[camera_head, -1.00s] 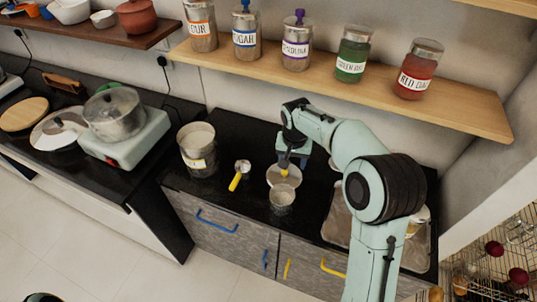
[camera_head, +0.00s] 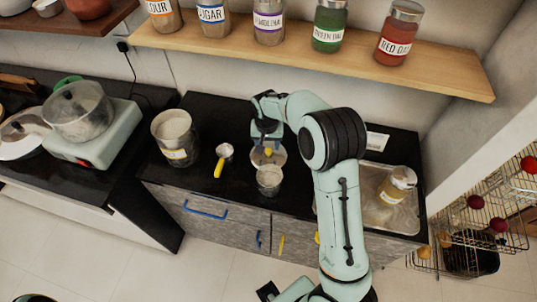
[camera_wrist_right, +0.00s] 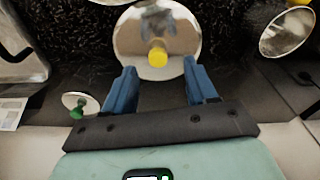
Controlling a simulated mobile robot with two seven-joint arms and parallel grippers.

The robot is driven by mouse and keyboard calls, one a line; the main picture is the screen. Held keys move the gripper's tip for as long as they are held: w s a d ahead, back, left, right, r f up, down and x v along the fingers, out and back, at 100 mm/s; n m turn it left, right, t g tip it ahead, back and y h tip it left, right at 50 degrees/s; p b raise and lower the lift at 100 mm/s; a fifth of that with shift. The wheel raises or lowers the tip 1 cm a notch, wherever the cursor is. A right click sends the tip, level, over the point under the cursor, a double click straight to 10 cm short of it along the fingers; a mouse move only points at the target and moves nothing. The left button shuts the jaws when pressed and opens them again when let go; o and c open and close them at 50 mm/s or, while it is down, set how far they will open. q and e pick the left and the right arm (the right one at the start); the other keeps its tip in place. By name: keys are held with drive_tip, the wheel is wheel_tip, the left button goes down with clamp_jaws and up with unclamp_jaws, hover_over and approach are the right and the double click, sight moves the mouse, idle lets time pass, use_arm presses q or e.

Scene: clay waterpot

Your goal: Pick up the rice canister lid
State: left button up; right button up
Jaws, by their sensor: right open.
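The rice canister lid (camera_head: 262,158) is a round silver disc with a yellow knob, lying on the black counter. The wrist view shows the lid (camera_wrist_right: 140,42) with its knob (camera_wrist_right: 157,57) facing me, centred between and just beyond the fingertips. My right gripper (camera_head: 266,139) is over the lid, partly hiding it. Its two blue fingers (camera_wrist_right: 159,72) are spread apart with nothing between them. Contact with the knob cannot be told. An open canister (camera_head: 172,151) with pale contents and a yellow label stands to the left.
A yellow-handled scoop (camera_head: 219,168) lies left of the lid. A small cup (camera_head: 270,188) stands just in front of it. A metal tray (camera_head: 408,215) holding a jar (camera_head: 396,187) is at right. A small green-knobbed lid (camera_wrist_right: 80,104) lies nearby. A shelf (camera_head: 415,79) of jars hangs above.

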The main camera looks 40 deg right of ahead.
sight(268, 150)
drive_tip(key=f, duration=0.4)
drive_tip(key=shift+w+d+f, duration=0.1)
drive_tip(key=shift+w+d, duration=0.15)
drive_tip(key=shift+d, duration=0.15)
clamp_jaws()
